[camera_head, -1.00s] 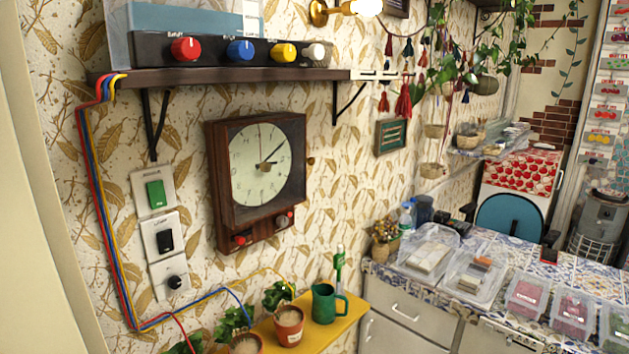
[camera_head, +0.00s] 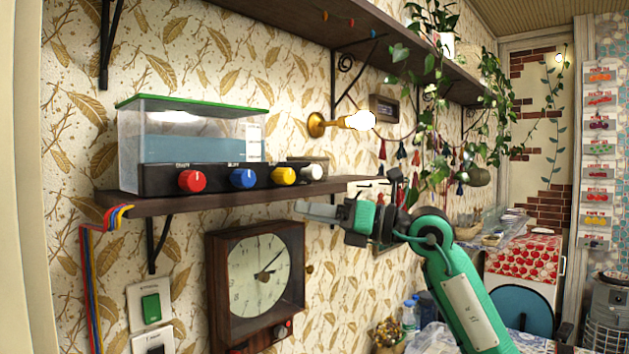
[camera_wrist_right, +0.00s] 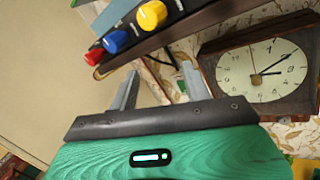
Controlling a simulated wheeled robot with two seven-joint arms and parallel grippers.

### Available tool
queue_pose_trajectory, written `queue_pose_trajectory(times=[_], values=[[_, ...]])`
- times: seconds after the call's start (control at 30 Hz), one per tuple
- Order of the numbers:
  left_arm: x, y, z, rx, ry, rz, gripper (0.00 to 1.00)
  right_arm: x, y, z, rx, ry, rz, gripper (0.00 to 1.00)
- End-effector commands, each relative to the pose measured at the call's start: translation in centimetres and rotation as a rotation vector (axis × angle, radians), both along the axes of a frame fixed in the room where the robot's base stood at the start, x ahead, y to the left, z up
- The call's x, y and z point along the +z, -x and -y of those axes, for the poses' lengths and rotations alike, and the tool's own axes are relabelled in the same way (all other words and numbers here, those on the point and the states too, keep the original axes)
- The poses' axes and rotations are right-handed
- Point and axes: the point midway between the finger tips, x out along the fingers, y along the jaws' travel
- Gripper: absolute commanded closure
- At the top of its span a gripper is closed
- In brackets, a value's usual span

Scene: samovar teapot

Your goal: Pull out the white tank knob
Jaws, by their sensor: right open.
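The white tank knob (camera_head: 312,172) is the rightmost knob on the black front panel of the water tank (camera_head: 190,135), on the wooden shelf. Red (camera_head: 192,181), blue (camera_head: 242,178) and yellow (camera_head: 284,175) knobs sit left of it. My right gripper (camera_head: 307,208) is just below the white knob and shelf level, fingers pointing left, apart from the knob. In the right wrist view, my right gripper (camera_wrist_right: 158,75) is open and empty. The yellow knob (camera_wrist_right: 151,15) and blue knob (camera_wrist_right: 115,41) show past its fingers; the white knob is not clearly visible there. My left gripper is out of view.
The shelf (camera_head: 170,205) sticks out from the wall near my right gripper. A wooden clock (camera_head: 255,280) hangs below it. A lit bulb lamp (camera_head: 350,121) and hanging plants (camera_head: 425,75) are above and right. Wall switches (camera_head: 150,308) are lower left.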

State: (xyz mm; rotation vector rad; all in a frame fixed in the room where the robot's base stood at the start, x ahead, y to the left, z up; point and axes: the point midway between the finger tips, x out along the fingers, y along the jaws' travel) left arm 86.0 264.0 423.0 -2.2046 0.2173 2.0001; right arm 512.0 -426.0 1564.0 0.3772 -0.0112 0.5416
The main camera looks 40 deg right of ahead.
Motion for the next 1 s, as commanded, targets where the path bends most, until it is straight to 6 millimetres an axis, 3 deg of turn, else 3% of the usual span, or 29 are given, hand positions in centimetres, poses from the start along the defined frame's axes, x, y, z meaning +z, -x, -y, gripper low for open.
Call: queue_pose_trajectory(times=[0.03, 0.07, 0.2, 0.3, 0.43, 0.57, 1.0], values=[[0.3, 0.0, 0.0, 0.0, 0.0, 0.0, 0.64, 2.5, 2.0, 0.6, -0.08, 0.092, 0.028, 0.51], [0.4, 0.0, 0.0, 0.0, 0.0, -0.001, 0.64, 3.6, 3.1, 1.0, -0.13, 0.137, 0.04, 0.51], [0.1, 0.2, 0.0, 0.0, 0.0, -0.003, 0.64, 5.3, 4.7, 5.4, -0.302, 0.198, -0.009, 0.51], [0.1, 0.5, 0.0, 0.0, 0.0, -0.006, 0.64, 6.2, 5.8, 7.1, -0.379, 0.219, -0.028, 0.51], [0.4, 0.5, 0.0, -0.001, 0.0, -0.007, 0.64, 6.8, 6.1, 8.0, -0.418, 0.225, -0.039, 0.51], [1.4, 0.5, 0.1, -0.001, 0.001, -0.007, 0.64, 7.0, 4.9, 8.0, -0.42, 0.224, -0.043, 0.51], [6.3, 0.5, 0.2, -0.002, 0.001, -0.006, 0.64, 7.2, -2.9, 7.0, -0.416, 0.222, -0.042, 0.51]])
